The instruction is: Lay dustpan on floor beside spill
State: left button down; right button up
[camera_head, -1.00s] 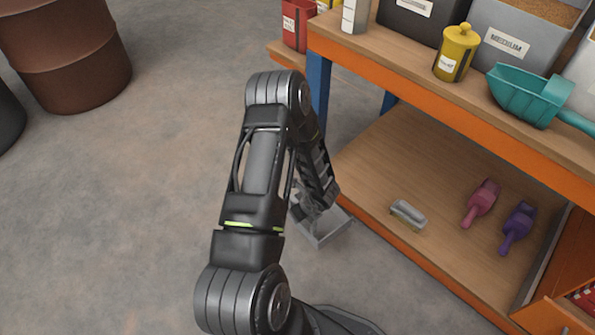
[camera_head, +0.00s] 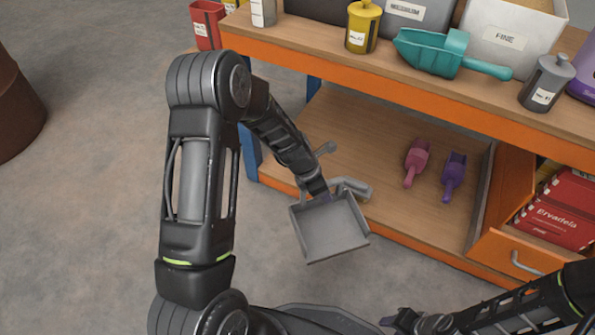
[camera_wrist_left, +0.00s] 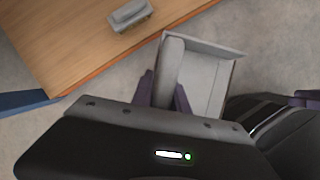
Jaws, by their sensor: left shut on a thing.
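The grey dustpan (camera_head: 333,232) is in the middle of the head view, in front of the workbench's lower shelf. My left gripper (camera_head: 324,198) is shut on the dustpan's handle and holds it with the pan's open tray facing up. In the left wrist view, the dustpan (camera_wrist_left: 208,85) sits between the purple-grey fingers (camera_wrist_left: 166,95). I cannot tell its exact height above the floor. My right gripper (camera_head: 392,321) shows at the bottom right, small and dark, away from the dustpan; its jaw state is unclear. No spill is visible on the floor in these views.
The workbench's lower shelf (camera_head: 360,130) holds a pink scoop (camera_head: 417,160), a purple scoop (camera_head: 453,175) and a grey brush (camera_wrist_left: 131,14). A teal scoop (camera_head: 435,50) and tins stand on the top. An orange drawer (camera_head: 510,255) is at right. Floor at left (camera_head: 80,230) is clear.

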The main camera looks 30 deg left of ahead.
pick_arm(q)
jog(key=s+d+r+m+g, duration=0.1)
jog(key=s+r+m+g, duration=0.1)
jog(key=r+m, duration=0.6)
jog(key=s+d+r+m+g, duration=0.1)
jog(key=s+r+m+g, duration=0.2)
jog(key=r+m, duration=0.6)
notch_tip(320, 180, up, 7)
jog(key=shift+d+r+g, duration=0.1)
jog(key=shift+d+g, duration=0.25)
jog(key=shift+g, duration=0.15)
